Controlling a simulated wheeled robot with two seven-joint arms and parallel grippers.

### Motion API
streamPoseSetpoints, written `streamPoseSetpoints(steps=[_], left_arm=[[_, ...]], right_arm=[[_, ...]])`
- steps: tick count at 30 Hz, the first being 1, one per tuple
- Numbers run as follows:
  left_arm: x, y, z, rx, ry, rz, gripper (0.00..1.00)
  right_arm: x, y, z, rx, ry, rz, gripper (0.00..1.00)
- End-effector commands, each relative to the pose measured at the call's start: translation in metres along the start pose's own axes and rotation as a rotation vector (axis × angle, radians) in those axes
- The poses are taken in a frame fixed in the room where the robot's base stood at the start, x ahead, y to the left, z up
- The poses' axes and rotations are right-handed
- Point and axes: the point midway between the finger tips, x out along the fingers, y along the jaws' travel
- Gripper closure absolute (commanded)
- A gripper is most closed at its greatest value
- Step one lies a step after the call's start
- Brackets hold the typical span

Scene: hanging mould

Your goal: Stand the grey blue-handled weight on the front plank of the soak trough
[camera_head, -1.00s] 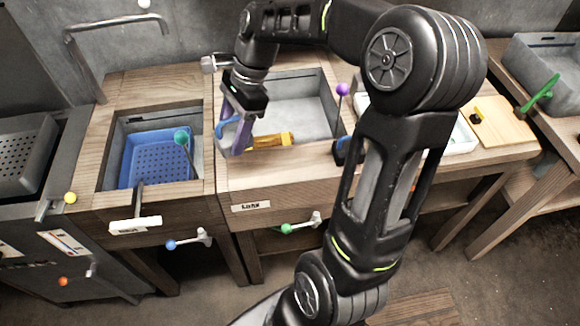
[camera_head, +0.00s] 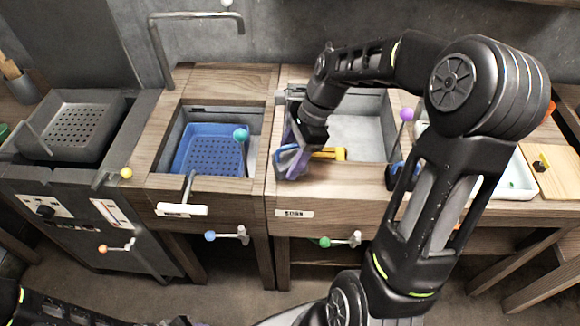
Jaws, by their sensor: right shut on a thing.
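The soak trough (camera_head: 345,205) is a wooden-framed basin with a pale grey inside. Its front plank runs along the near side above a small label. My right gripper (camera_head: 291,166), with purple fingers, is at the trough's left front corner. It is shut on a blue handle (camera_head: 284,149), which I take to be the weight's. The weight's grey body is mostly hidden, and I cannot tell whether it touches the plank. A dark block with a blue handle (camera_head: 397,176) stands farther right at the front plank. Of my left arm only dark links show at the bottom left; its gripper is cut off.
A yellow-handled thing (camera_head: 328,153) lies in the trough, close to my right gripper. A blue perforated basket (camera_head: 205,152) sits in the left basin. A purple knob (camera_head: 406,114) rises at the trough's right side. Taps with coloured knobs stick out in front.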

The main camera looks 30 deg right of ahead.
Motion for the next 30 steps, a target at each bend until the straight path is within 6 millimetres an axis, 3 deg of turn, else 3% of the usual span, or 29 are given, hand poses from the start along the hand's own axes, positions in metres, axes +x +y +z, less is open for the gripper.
streamPoseSetpoints(steps=[9,21,22,30], left_arm=[[-0.001,0.001,0.000,0.000,0.000,0.000,0.64],[0.001,0.000,0.000,0.000,0.000,0.000,0.64],[0.000,0.000,0.000,0.000,0.000,0.000,0.64],[0.000,0.000,0.000,0.000,0.000,0.000,0.64]], right_arm=[[0.032,0.001,-0.013,0.002,-0.001,0.002,1.00],[0.036,0.000,-0.015,0.000,-0.001,0.000,1.00],[0.036,0.001,-0.015,0.000,0.000,0.001,0.43],[0.036,0.001,-0.015,0.000,0.000,0.001,0.24]])
